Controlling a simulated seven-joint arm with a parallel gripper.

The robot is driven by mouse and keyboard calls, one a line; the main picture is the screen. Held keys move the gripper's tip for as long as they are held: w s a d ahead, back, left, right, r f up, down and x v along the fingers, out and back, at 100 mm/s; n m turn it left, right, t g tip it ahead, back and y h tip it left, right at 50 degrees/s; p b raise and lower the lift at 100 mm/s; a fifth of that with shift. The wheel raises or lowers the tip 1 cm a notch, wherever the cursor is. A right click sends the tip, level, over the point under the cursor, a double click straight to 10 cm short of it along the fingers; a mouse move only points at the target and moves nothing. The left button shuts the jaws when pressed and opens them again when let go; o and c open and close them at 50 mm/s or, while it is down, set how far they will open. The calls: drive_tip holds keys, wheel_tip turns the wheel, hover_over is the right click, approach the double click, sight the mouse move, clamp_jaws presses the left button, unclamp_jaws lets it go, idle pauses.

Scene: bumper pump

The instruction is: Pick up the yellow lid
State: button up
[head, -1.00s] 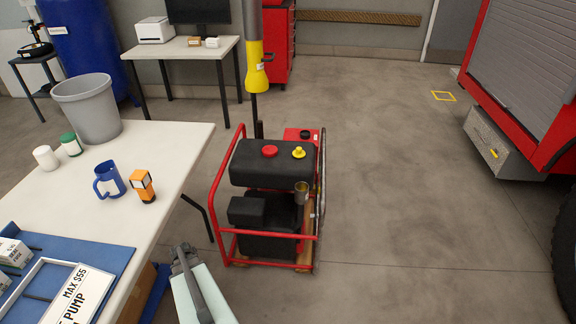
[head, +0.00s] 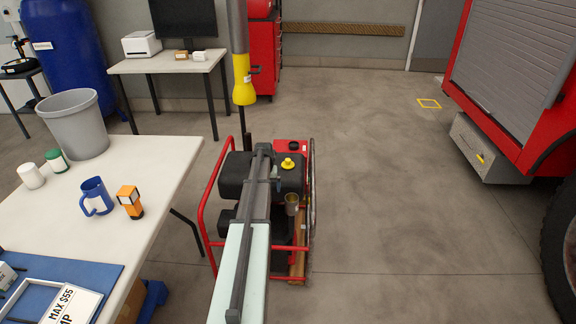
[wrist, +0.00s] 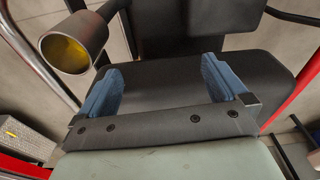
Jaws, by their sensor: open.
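The fingertips cannot be made out there.
A grey cup-like spout (head: 292,203) stands on the pump and shows yellowish inside in the wrist view (wrist: 72,45). Red frame bars (head: 208,210) surround the pump. A white table (head: 150,165) with a mug, a bin and jars stands left. The floor to the right is clear.

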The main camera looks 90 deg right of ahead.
drive_tip(key=s+d+r+m, duration=0.1)
drive_tip(key=s+d+r, duration=0.75)
drive_tip(key=d, duration=0.45)
wheel_tip(320, 180, up, 4)
drive_tip(key=y, duration=0.1)
hover_over(288, 160)
wheel_tip(288, 160, down, 14)
drive_tip(key=shift+d+r, duration=0.15)
drive_tip(key=shift+r, duration=0.1)
drive_tip(key=c, duration=1.1)
drive_tip(key=shift+r, duration=0.1)
